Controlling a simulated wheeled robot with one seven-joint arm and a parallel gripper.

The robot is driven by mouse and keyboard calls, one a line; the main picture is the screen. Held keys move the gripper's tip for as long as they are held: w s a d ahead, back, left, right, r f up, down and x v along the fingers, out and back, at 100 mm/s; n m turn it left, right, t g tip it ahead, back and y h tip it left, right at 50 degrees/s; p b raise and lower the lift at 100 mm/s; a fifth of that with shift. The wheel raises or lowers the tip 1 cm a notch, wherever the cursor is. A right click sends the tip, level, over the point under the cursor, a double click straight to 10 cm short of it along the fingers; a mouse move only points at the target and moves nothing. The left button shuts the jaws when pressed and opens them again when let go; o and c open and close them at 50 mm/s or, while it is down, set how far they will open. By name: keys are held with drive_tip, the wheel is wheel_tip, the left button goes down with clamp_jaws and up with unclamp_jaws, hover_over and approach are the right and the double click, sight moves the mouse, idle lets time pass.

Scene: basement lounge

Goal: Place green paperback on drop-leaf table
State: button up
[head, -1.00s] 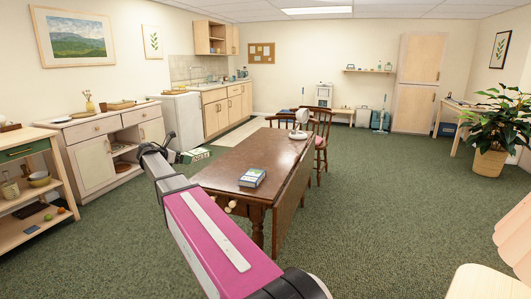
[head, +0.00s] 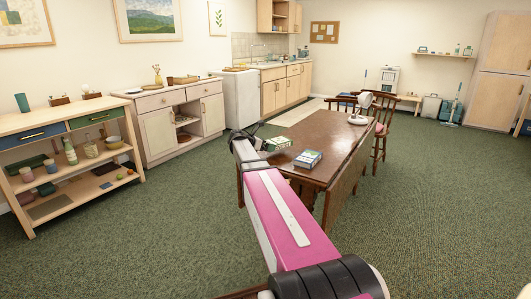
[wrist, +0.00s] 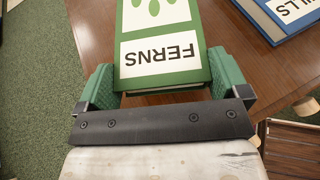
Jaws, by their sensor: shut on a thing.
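The green paperback (wrist: 160,60), with "FERNS" on a white panel, is held between the green finger pads of my gripper (wrist: 162,78) in the wrist view. It also shows in the head view (head: 277,144), over the left part of the brown drop-leaf table (head: 330,128). My gripper (head: 262,143) is partly hidden behind my arm there. The tabletop (wrist: 222,35) shows beneath and right of the paperback in the wrist view. I cannot tell whether the paperback touches it.
A blue book (head: 308,159) lies on the table right of the paperback; it shows in the wrist view (wrist: 287,14). A white lamp-like object (head: 360,108) stands at the table's far end. Chairs (head: 384,125) stand behind. Carpet at right is clear.

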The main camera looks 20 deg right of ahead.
sight(265, 156)
drive_tip(key=shift+f, duration=1.8)
drive_tip(key=shift+f, duration=0.15)
drive_tip(key=o, duration=0.7)
drive_tip(key=shift+c, duration=0.2)
drive_tip(key=shift+r, duration=0.2)
drive_tip(key=v, duration=1.2)
drive_tip(key=s+a+f+m+g+y, duration=0.1)
drive_tip(key=s+a+f+m+y, duration=0.2)
drive_tip(key=s+f+m, duration=0.4)
drive_tip(key=s+a+f+m+g+y, duration=0.1)
drive_tip(key=s+a+f+m+y, duration=0.3)
drive_tip(key=s+f+m, duration=0.3)
drive_tip(key=s+a+f+m+g+y, duration=0.1)
drive_tip(key=s+a+f+m+y, duration=0.2)
drive_tip(key=s+f+m+y, duration=0.3)
drive_tip(key=s+f+m, duration=0.1)
drive_tip(key=s+f, duration=0.3)
drive_tip(key=s, duration=0.5)
drive_tip(key=shift+s+a+f, duration=0.25)
drive_tip(key=shift+s, duration=0.1)
